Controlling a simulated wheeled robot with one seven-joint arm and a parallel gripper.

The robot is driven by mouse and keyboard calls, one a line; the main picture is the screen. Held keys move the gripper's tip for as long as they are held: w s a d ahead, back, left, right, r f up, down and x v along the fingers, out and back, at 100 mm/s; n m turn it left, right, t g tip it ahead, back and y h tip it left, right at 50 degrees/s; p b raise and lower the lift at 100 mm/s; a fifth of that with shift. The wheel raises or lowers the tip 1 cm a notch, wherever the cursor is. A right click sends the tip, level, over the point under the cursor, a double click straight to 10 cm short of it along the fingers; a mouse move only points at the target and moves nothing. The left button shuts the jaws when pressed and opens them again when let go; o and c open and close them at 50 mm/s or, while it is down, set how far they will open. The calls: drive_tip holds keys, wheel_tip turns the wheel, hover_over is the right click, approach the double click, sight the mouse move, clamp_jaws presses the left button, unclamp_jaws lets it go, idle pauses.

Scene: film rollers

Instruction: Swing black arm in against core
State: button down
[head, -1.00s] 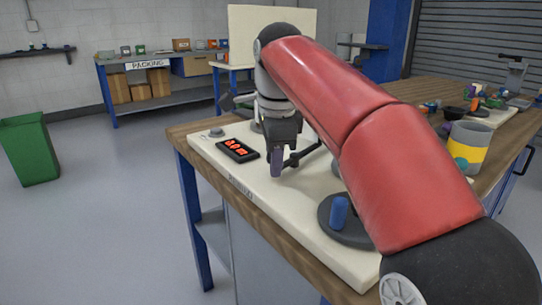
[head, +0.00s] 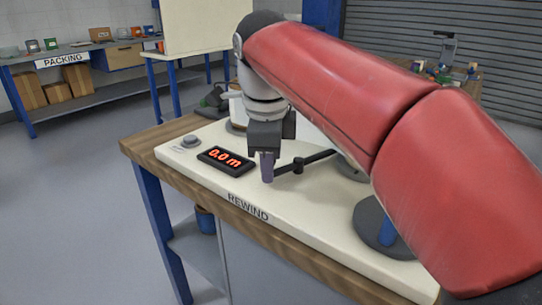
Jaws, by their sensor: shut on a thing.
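The black arm (head: 312,159) is a thin dark bar low over the cream rewind board (head: 213,135), with a small dark post near its middle. Its left end reaches my gripper and its right end runs toward a grey round part (head: 351,169), mostly hidden behind my red arm. My gripper (head: 267,168) points down and is shut on the purple-grey knob at the left end of the black arm. Whether the black arm touches a core cannot be told, as my arm hides that area.
A display (head: 226,160) reading "0.0 m" and a grey button (head: 191,141) sit left of my gripper. A dark disc with a blue post (head: 386,232) stands at the right front. The board's front strip by the REWIND label (head: 248,207) is clear.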

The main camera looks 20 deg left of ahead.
idle(0.4)
drive_tip(key=c, duration=1.2)
unclamp_jaws()
drive_tip(key=shift+o, duration=0.2)
drive_tip(key=r, duration=0.2)
drive_tip(key=s+r+p, duration=0.1)
drive_tip(key=r, duration=0.4)
drive_tip(key=shift+s+r, duration=0.15)
drive_tip(key=shift+r, duration=0.2)
drive_tip(key=shift+s, duration=0.1)
